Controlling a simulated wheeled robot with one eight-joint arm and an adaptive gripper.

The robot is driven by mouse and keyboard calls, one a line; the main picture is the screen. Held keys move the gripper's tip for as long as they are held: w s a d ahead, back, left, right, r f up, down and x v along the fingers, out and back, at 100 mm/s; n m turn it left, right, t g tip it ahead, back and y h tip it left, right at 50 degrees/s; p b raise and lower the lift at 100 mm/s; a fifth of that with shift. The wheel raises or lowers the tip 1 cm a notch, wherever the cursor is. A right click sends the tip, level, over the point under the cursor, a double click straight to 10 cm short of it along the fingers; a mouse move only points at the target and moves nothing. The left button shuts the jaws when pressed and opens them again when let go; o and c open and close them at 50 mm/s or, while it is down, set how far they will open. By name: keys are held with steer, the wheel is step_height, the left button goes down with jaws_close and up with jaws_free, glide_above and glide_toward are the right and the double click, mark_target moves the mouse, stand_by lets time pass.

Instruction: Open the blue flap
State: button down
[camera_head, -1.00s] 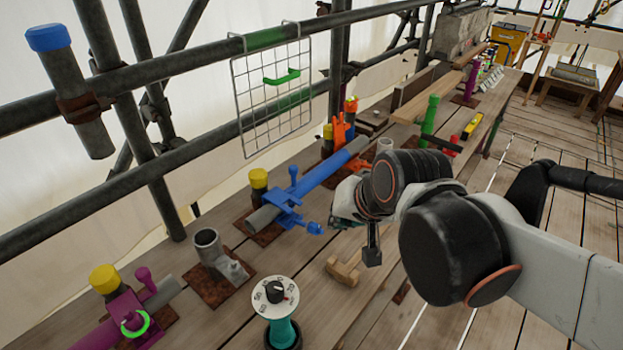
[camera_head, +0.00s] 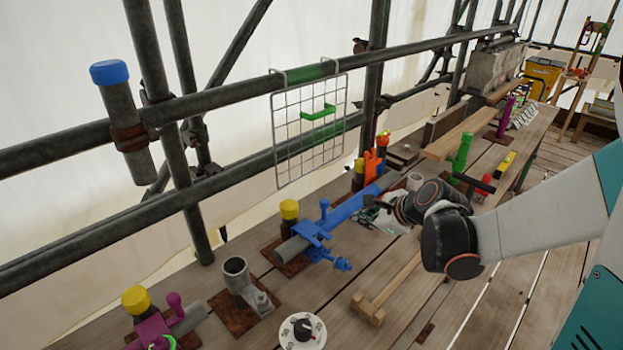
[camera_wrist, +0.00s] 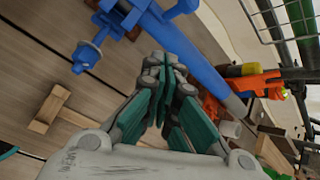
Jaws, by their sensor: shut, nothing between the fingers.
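A blue clamp fitting (camera_head: 314,238) sits around a tube on the bench in the head view, with an upright blue peg and a blue bolt end (camera_head: 342,264). I take its flap to be part of this fitting; I cannot tell its exact edges. The fitting lies at the top left of the wrist view (camera_wrist: 140,17). A blue tube (camera_head: 352,205) runs from it toward the back right. My gripper (camera_wrist: 170,72) is shut and empty, beside the blue tube and apart from the fitting. In the head view the gripper (camera_head: 369,214) is small and partly hidden by my wrist.
An orange fitting (camera_head: 374,163) stands behind the tube. A wire grid (camera_head: 309,135) with a green handle hangs from the rail above. A wooden T-shaped piece (camera_head: 368,307) lies on the bench in front. A grey pipe stub (camera_head: 237,275) and a dial (camera_head: 302,332) stand left and front.

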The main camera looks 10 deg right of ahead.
steer(key=w+f+b, duration=0.1)
steer(key=w+f, duration=0.1)
steer(key=w+a+f+m+b, duration=0.1)
steer(key=w+f, duration=0.2)
steer(key=w+a+f+m+b, duration=0.1)
steer(key=w+f, duration=0.1)
steer(key=w, duration=0.1)
steer(key=shift+w+f, duration=0.1)
steer(key=shift+f, duration=0.3)
steer(key=shift+w+a+r, duration=0.1)
steer(key=shift+a+r, duration=0.45)
steer(key=shift+r, duration=0.4)
steer(key=shift+a+r, duration=0.5)
steer(key=shift+r, duration=0.4)
steer(key=shift+w+a+r+h+p, duration=0.1)
steer(key=shift+w+r+h+p, duration=0.15)
steer(key=shift+p, duration=0.2)
